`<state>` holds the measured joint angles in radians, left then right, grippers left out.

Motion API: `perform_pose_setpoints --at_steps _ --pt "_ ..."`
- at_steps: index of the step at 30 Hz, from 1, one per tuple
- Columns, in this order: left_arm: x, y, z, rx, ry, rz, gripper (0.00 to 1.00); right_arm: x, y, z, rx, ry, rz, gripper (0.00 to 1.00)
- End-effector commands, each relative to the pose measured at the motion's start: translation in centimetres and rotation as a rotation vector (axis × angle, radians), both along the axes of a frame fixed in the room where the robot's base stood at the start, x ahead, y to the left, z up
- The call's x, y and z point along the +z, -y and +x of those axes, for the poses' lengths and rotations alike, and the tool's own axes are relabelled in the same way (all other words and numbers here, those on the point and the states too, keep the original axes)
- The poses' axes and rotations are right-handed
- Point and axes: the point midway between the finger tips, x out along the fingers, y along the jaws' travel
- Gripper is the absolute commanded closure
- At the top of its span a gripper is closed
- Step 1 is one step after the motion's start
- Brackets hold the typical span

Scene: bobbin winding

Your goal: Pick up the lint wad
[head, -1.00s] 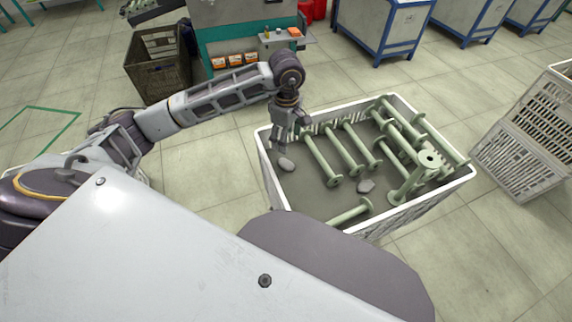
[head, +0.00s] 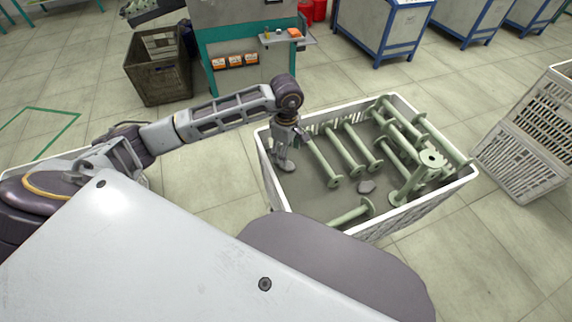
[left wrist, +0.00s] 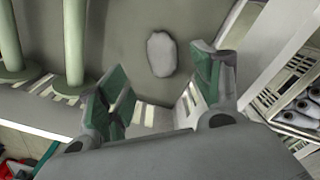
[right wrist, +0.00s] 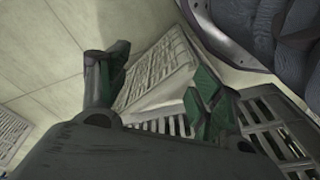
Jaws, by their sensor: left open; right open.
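A grey lint wad (head: 287,169) lies on the floor of the white crate (head: 262,150), near its left wall, partly hidden by my left gripper (head: 284,158). In the left wrist view the lint wad (left wrist: 161,54) is a pale oval lump just beyond the open fingers (left wrist: 158,82), between their lines but not gripped. My right gripper (right wrist: 157,78) is open and empty, seen only in the right wrist view.
Several pale green bobbins (head: 345,150) lie in the crate, the nearest just right of my left gripper. More are piled at its right. Stacked white crates (head: 520,140) stand at the right, a dark crate (head: 160,65) at back left.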

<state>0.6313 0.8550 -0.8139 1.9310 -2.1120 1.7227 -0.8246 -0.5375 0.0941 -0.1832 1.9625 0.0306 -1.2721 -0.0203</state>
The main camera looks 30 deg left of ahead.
Motion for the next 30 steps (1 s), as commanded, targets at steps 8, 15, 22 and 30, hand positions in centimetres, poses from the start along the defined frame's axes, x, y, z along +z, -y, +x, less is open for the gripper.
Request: perform_pose_setpoints --at_steps 8,15,22,30 --pt "-2.2 0.1 -0.4 0.0 -0.004 0.0 0.34 0.2 -0.1 -0.3 0.001 -0.011 0.0 0.35" --pt "-4.6 0.2 -0.6 0.0 -0.002 -0.001 0.34 1.3 -0.3 0.5 0.0 0.017 0.01 0.35" --pt "-5.1 0.1 -0.5 0.0 0.0 0.001 0.34 1.9 -0.4 0.7 0.0 0.027 0.014 0.35" --pt "-5.1 0.1 -0.5 0.0 0.0 0.0 0.34 1.7 -0.4 0.6 0.001 0.022 0.012 0.35"
